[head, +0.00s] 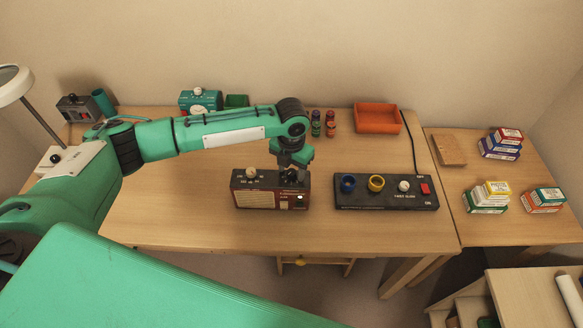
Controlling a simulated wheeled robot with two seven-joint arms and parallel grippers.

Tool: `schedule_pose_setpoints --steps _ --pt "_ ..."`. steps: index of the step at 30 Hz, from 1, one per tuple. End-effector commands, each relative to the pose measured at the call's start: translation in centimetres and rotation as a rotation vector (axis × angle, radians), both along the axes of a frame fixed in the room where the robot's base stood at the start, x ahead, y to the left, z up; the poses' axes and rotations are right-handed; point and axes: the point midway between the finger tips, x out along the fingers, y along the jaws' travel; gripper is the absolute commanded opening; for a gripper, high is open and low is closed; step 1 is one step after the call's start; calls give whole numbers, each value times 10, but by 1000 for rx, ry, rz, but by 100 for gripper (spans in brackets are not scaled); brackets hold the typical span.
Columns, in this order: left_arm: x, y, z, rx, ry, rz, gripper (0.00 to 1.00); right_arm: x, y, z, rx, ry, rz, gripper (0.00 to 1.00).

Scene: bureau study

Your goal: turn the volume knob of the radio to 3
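The radio (262,199) is a dark red box with a pale speaker grille, standing near the front middle of the wooden desk. A cream knob (250,174) with small marks around it stands on the left of its top. My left gripper (291,179) points down at the right part of the radio's top. The wrist and fingers cover that part, so any knob there is hidden. The fingers are small and dark, and I cannot tell whether they are open, shut or touching anything. The number the volume knob points to is too small to read. My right gripper is out of view.
A black control panel (386,204) with a blue ring, a yellow ring, a white knob and a red switch lies right of the radio. Behind stand small bottles (331,124), an orange tray (377,119) and a teal device (200,101). Stacked boxes (485,205) are at right.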

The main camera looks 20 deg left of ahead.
Motion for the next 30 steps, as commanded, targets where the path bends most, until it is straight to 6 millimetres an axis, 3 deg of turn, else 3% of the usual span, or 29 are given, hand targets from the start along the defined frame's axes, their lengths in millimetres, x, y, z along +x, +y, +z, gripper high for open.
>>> schedule_pose_setpoints --steps 8,21,30 --pt "1 0 17 -1 -3 0 48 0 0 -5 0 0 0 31" --pt "0 0 112 -1 -4 -1 48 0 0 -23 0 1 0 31" --pt "0 0 137 0 0 0 48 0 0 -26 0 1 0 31"
